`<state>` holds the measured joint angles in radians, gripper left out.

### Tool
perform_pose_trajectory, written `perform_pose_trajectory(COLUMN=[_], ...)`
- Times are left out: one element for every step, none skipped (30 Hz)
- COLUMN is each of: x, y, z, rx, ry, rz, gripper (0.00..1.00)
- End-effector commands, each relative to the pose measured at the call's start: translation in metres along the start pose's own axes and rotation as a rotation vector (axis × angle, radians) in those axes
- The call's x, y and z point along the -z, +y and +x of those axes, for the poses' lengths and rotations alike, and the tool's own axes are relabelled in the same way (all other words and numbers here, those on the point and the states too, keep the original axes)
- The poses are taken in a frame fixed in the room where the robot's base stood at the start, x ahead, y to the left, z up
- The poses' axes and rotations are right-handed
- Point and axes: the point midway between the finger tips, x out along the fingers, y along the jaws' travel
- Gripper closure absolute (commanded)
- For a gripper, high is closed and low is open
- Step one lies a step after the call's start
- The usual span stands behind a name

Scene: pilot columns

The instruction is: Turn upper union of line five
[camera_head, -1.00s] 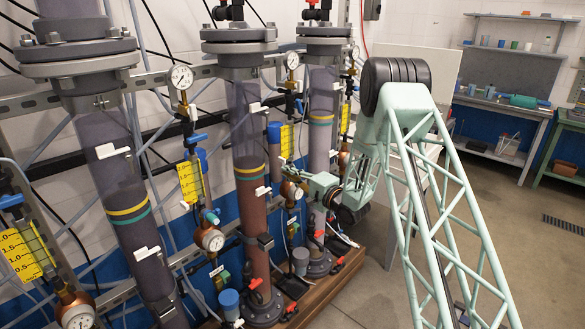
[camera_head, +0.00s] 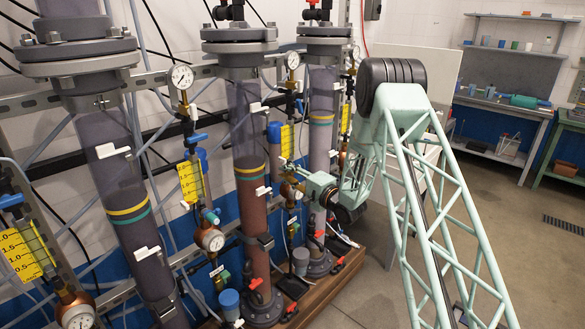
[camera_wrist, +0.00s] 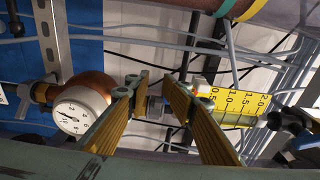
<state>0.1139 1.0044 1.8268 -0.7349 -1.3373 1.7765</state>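In the wrist view, my gripper (camera_wrist: 156,84) has its two yellow-padded fingers apart, on either side of a small grey fitting (camera_wrist: 155,106). This fitting lies between the copper body with a white round gauge (camera_wrist: 82,108) and the low-number end of a yellow scale (camera_wrist: 232,103). The fingers hide part of it, and I cannot tell whether they touch it. In the head view, my gripper (camera_head: 287,166) is at the line beside the middle column, just below its yellow scale (camera_head: 286,142). No line number is readable, and I cannot tell which union is the upper one.
Large clear columns stand to the left (camera_head: 122,185), in the middle (camera_head: 249,150) and behind (camera_head: 321,120). Other lines with yellow scales (camera_head: 191,181) run between them. Thin grey tubes (camera_wrist: 215,48) and a metal rail cross nearby. The floor (camera_head: 400,270) at right is open.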

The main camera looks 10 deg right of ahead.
Motion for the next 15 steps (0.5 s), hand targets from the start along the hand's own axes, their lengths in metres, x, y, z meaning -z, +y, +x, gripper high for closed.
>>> perform_pose_trajectory(x=[0.000, 0.000, 0.001, 0.001, 0.001, 0.001, 0.001, 0.001, 0.001, 0.001, 0.001, 0.001, 0.001, 0.001, 0.001], y=[-0.001, -0.001, -0.001, -0.001, -0.001, -0.001, -0.001, -0.001, -0.001, -0.001, -0.001, -0.001, 0.000, 0.000, -0.001], z=[0.000, 0.000, 0.000, 0.000, 0.000, -0.001, -0.001, -0.001, -0.002, -0.003, -0.004, -0.006, -0.008, -0.009, -0.012], rx=[0.001, 0.001, 0.001, 0.001, 0.001, 0.001, 0.001, 0.001, 0.001, 0.001, 0.000, 0.000, 0.000, 0.000, 0.000], ry=[0.000, 0.000, 0.001, 0.001, 0.001, 0.001, 0.001, 0.001, 0.001, 0.001, 0.001, 0.002, 0.002, 0.002, 0.002], rz=[0.000, 0.000, 0.000, 0.000, 0.000, 0.000, 0.000, 0.000, 0.000, 0.000, 0.000, 0.001, 0.001, 0.001, 0.001], gripper=[0.78, 0.78, 0.78, 0.78, 0.78, 0.78, 0.78, 0.78, 0.78, 0.78, 0.78, 0.78, 0.78, 0.78, 0.78])
